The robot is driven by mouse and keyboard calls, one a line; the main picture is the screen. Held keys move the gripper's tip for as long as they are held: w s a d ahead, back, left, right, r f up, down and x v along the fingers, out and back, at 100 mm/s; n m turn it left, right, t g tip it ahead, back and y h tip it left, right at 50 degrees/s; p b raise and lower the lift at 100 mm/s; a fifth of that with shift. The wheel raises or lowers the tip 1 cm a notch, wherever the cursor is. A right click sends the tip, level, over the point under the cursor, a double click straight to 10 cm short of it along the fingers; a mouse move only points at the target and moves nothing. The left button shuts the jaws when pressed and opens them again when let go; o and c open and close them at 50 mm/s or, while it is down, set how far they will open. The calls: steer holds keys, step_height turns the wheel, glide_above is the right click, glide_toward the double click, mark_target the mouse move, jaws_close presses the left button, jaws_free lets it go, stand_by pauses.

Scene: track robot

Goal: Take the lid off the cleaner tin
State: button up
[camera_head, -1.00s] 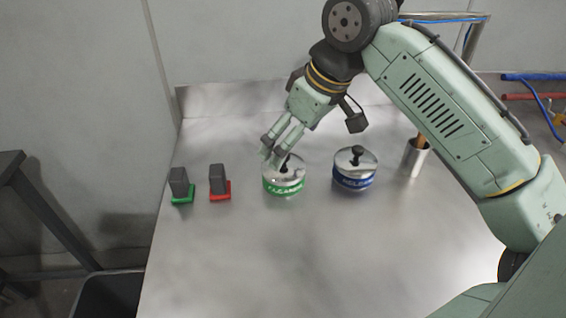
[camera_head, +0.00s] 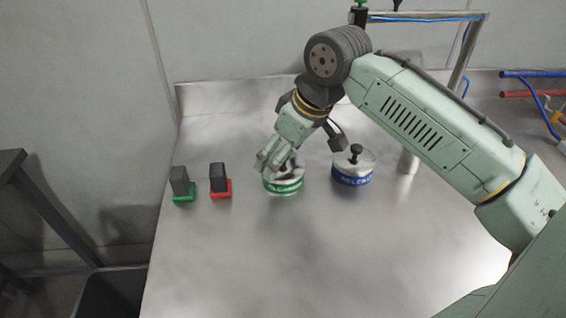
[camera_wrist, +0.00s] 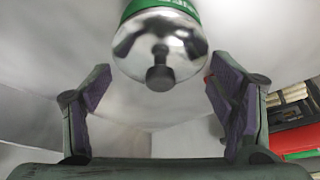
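Two tins with shiny lids and black knobs stand on the metal table. The tin with the green band (camera_head: 283,187) is at the middle; its lettering is too small to read surely. The tin with the blue band (camera_head: 352,178) stands to its right. My gripper (camera_head: 266,166) is over the left side of the green tin and partly hides its lid. In the wrist view, the green band (camera_wrist: 178,10), the shiny lid (camera_wrist: 185,45) and its black knob (camera_wrist: 160,76) show ahead of my gripper (camera_wrist: 158,72). Its fingers are wide apart, with nothing held between them.
A dark block on a green base (camera_head: 182,185) and one on a red base (camera_head: 220,183) stand left of the tins. A metal cup (camera_head: 408,162) is partly behind my arm. The table's front (camera_head: 290,265) is clear. A metal rail (camera_head: 470,45) stands at the back right.

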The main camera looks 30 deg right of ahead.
steer(key=c, duration=1.2)
steer(key=shift+r, duration=0.1)
